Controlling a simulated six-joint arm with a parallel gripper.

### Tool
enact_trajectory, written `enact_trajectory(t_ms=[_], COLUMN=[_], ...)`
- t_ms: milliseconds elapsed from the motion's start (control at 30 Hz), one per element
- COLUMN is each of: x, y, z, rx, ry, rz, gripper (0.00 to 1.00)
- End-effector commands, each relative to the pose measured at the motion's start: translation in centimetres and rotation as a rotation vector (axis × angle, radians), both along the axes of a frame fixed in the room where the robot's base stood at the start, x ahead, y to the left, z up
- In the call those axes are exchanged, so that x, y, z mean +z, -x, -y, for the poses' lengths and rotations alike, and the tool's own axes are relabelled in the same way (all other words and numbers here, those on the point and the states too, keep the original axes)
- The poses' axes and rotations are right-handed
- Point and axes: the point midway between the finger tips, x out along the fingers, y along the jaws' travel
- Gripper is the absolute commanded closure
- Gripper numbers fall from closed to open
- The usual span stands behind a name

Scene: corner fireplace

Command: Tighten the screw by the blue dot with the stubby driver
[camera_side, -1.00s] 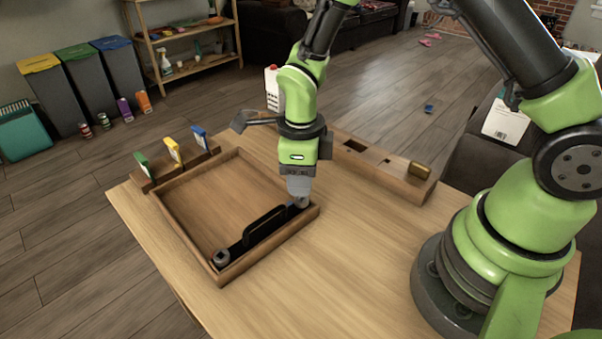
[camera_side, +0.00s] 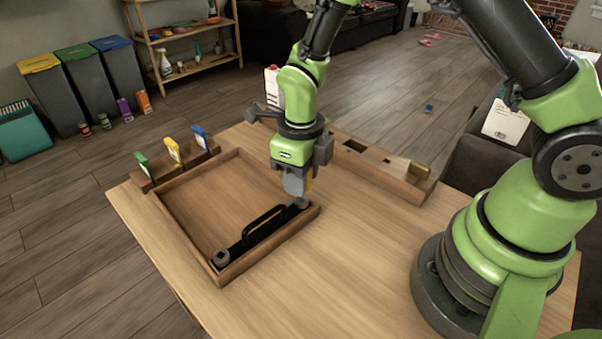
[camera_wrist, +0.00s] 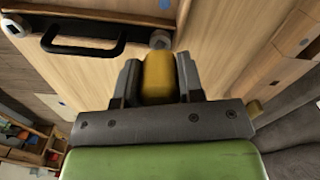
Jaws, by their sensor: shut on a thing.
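My gripper (camera_side: 298,188) is shut on the yellow handle of a driver, which shows between the fingers in the wrist view (camera_wrist: 158,78). It is upright over the right end of a black bar with a raised handle (camera_side: 262,228). A grey round screw head (camera_side: 301,203) sits at that end, right under or beside the driver; contact is hidden. Another screw head (camera_side: 222,257) is at the bar's left end. In the wrist view, a blue mark (camera_wrist: 165,4) lies just beyond the nearer screw head (camera_wrist: 160,39).
The bar lies along the front side of a shallow wooden tray (camera_side: 178,222). Green, yellow and blue cards (camera_side: 199,137) stand in a block behind it. A wooden rack (camera_side: 345,160) with holes and a brass-coloured cylinder stands behind right. The tabletop (camera_side: 350,240) at right is clear.

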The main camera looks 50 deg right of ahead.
Motion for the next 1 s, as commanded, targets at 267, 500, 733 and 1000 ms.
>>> enact_trajectory(t_ms=[267,500,733,1000], x=[0.0,0.9,2.1,3.6], y=[0.0,0.0,-0.1,-0.1], z=[0.0,0.0,0.0,0.0], rx=[0.126,0.143,0.142,0.143], ry=[0.0,0.0,-0.001,0.0], rz=[-0.001,0.001,0.003,0.002], gripper=[0.84,0.84,0.84,0.84])
